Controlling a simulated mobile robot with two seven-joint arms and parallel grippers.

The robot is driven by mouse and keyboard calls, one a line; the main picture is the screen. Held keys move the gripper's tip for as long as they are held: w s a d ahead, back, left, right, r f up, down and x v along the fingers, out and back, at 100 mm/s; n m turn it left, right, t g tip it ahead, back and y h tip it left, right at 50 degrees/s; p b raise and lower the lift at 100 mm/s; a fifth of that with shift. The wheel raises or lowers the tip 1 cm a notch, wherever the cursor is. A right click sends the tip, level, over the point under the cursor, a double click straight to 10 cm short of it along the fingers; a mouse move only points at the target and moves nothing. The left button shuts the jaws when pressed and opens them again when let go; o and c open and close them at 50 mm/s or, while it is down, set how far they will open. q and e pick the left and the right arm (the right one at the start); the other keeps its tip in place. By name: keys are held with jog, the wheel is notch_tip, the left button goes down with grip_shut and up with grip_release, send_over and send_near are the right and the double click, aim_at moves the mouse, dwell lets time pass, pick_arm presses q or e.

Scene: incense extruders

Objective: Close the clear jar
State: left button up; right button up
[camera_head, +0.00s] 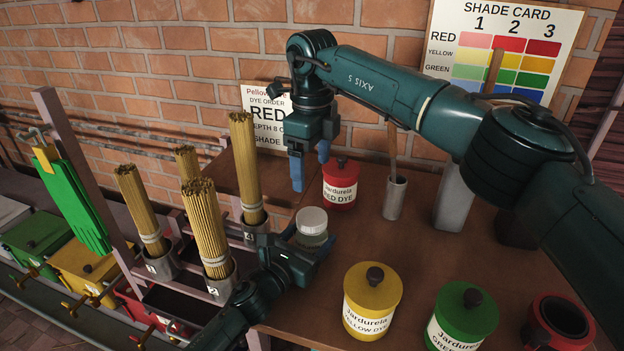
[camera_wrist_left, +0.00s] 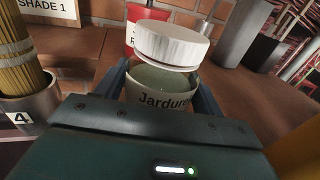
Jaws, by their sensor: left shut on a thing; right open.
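The clear jar (camera_head: 313,238) has a label and a white lid (camera_head: 312,220) at its mouth. My left gripper (camera_head: 307,241) is shut around the jar's body. In the left wrist view the jar (camera_wrist_left: 162,98) is between the two fingers, and the lid (camera_wrist_left: 172,45) looks tilted on top. My right gripper (camera_head: 310,170) is open and empty, pointing down, above and behind the jar and apart from the lid.
A red dye jar (camera_head: 341,184) stands just behind. Yellow (camera_head: 371,318) and green (camera_head: 462,327) dye jars stand at the front. A grey cup (camera_head: 395,199) holds a stick. Incense bundles stand in numbered cups at left. The brown table (camera_head: 440,255) is clear in the middle.

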dwell(0.3)
pick_arm(q)
jog(key=o, duration=2)
jog(key=shift+c, duration=0.2)
jog(key=shift+s, duration=0.1)
jog(key=v, duration=1.2)
jog(key=shift+s+a+f, duration=0.1)
jog(key=shift+s+a, duration=0.05)
jog(key=shift+s, duration=0.1)
jog(key=shift+s+a, duration=0.15)
jog(key=shift+s, duration=0.05)
